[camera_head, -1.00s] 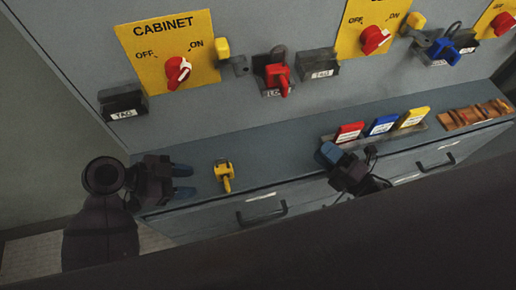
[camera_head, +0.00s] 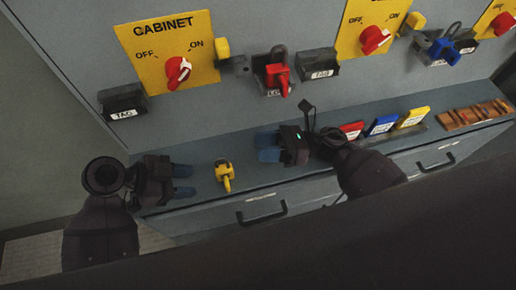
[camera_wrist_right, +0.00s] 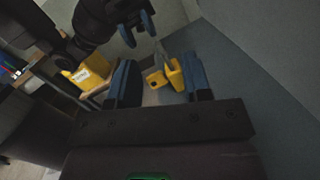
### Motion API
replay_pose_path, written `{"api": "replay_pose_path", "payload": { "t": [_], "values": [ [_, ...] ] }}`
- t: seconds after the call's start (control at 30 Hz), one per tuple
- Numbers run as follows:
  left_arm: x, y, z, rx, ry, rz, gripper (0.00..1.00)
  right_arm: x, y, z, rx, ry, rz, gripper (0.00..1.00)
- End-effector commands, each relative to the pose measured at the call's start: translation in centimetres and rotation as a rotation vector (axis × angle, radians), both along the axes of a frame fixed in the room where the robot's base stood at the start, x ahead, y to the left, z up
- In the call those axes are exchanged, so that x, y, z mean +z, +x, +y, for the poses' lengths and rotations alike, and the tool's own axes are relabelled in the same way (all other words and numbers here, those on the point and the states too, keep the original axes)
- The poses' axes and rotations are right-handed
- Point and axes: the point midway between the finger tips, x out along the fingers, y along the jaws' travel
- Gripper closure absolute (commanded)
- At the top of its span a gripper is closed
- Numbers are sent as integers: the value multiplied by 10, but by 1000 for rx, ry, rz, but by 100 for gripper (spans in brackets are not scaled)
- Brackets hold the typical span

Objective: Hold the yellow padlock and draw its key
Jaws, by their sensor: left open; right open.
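The yellow padlock (camera_head: 223,170) lies on the grey ledge in the head view, with a yellow key part (camera_head: 227,184) at its front end. In the right wrist view the padlock (camera_wrist_right: 173,75) shows between my right fingers, further off. My left gripper (camera_head: 184,181) is open just left of the padlock, its blue fingers pointing at it and apart from it. My right gripper (camera_head: 267,147) is open to the right of the padlock, fingers pointing left, with a gap between. My left gripper also shows at the top of the right wrist view (camera_wrist_right: 139,27).
Red (camera_head: 350,130), blue (camera_head: 382,124) and yellow (camera_head: 413,117) tag blocks stand on the ledge to the right, by a wooden rack (camera_head: 475,114). Above are a red padlock (camera_head: 278,76) and tag holders (camera_head: 123,101). A drawer handle (camera_head: 262,214) is below the ledge.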

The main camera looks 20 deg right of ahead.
Motion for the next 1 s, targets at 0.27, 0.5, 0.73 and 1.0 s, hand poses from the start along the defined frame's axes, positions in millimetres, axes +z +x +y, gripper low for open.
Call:
{"api": "replay_pose_path", "payload": {
  "t": [0.27, 0.5, 0.73, 1.0],
  "values": [
    [0, 0, 0, 0, 0, 0, 57, -14, 0, 17, 123, -129, -275, 55],
    [0, 0, 0, 0, 0, 0, 57, -16, 0, 33, 139, -139, -307, 55],
    [0, 0, 0, 0, 0, 0, 57, -16, 0, 68, 138, -138, -305, 55],
    [0, 0, 0, 0, 0, 0, 57, -16, 0, 107, 136, -139, -302, 55]
  ]
}}
